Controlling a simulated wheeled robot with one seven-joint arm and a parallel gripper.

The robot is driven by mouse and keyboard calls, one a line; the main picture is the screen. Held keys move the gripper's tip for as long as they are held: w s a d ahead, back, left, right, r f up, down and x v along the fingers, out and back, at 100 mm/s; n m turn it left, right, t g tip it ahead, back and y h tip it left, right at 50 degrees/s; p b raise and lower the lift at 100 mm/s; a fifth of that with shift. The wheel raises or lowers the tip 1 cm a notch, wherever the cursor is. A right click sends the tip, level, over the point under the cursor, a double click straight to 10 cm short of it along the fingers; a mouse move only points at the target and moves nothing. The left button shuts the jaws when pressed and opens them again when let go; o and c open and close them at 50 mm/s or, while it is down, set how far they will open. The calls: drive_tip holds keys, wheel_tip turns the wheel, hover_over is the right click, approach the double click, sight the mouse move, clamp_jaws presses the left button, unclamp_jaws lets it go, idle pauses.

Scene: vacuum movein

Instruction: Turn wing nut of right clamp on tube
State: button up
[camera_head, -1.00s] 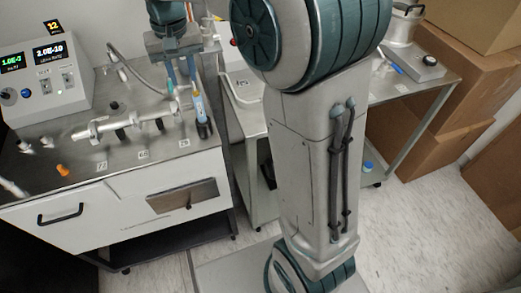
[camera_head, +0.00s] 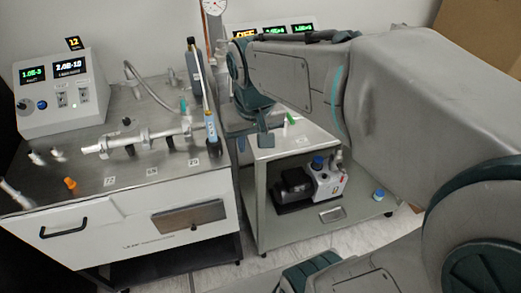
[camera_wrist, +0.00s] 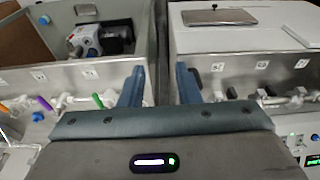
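The silvery tube (camera_head: 150,138) lies across the left bench, with clamp-like rings along it. The right clamp (camera_head: 187,130) appears to be the ring near its right end; its wing nut is too small to make out. In the wrist view, fittings of the tube assembly (camera_wrist: 270,99) show on the right, beyond my fingers. My gripper (camera_head: 252,140) hangs to the right of the tube, over the gap between the benches, apart from the clamp. In the wrist view my gripper (camera_wrist: 160,76) is open, with nothing between its fingers.
A blue-labelled upright tool (camera_head: 210,125) stands at the bench's right edge, between tube and gripper. A controller box (camera_head: 55,90) is at the back left. An orange knob (camera_head: 70,184) sits at the front. A pump (camera_head: 325,180) stands on the right cart's lower shelf.

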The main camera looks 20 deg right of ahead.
drive_tip(key=s+d+f, duration=0.2)
drive_tip(key=s+f, duration=0.2)
drive_tip(key=s, duration=0.2)
drive_tip(key=shift+s+f+t+b, duration=0.15)
drive_tip(key=shift+s+t+b, duration=0.05)
drive_tip(key=shift+t+b, duration=0.15)
